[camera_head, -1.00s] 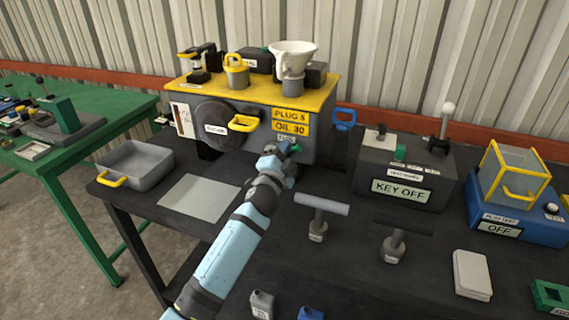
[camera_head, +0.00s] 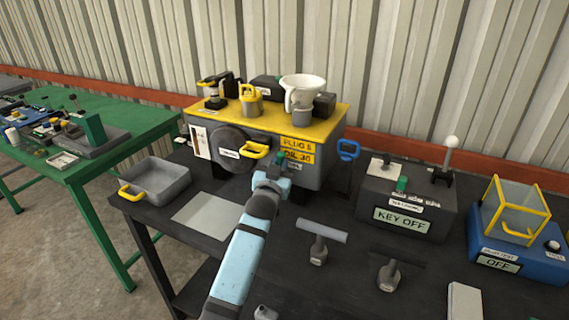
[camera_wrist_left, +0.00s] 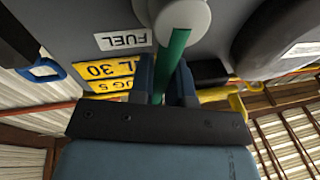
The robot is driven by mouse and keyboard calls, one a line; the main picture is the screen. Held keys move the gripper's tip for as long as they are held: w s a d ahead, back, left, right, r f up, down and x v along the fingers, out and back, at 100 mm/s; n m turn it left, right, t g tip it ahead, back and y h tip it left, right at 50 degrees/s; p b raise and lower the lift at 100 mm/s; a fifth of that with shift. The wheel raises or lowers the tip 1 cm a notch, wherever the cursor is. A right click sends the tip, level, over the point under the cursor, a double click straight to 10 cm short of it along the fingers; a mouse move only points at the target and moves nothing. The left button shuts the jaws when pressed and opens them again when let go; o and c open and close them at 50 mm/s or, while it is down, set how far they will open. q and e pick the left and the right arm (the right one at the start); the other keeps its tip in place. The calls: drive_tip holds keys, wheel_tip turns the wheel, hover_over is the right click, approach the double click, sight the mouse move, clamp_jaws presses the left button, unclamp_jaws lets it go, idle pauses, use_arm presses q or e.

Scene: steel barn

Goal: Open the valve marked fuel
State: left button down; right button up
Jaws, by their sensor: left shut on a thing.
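The fuel valve has a round grey hub (camera_wrist_left: 182,14) and a green lever (camera_wrist_left: 174,55) in the left wrist view. The upside-down FUEL label (camera_wrist_left: 123,40) sits beside the hub. My left gripper (camera_wrist_left: 167,75) is shut on the green lever, with one dark finger on each side. In the head view my left gripper (camera_head: 273,174) is at the front of the grey box with a yellow top (camera_head: 265,118). A little of the green lever (camera_head: 281,157) shows above it; the hub is hidden there. My right gripper is not in view.
A round cover with a yellow handle (camera_head: 255,150) is left of the valve. A blue hook (camera_head: 348,150) is at the right. A grey tray (camera_head: 155,181), T-handled tools and a KEY OFF box (camera_head: 400,215) stand on the dark bench. Bench room lies in front of the KEY OFF box.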

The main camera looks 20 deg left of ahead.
use_arm(q)
drive_tip(key=shift+a+n+p, duration=0.25)
drive_tip(key=shift+n+p, duration=0.05)
drive_tip(key=shift+n, duration=0.2)
drive_tip(key=shift+a+n, duration=0.15)
drive_tip(key=shift+n, duration=0.35)
drive_tip(key=c, duration=1.1)
unclamp_jaws()
drive_tip(key=shift+a, duration=0.1)
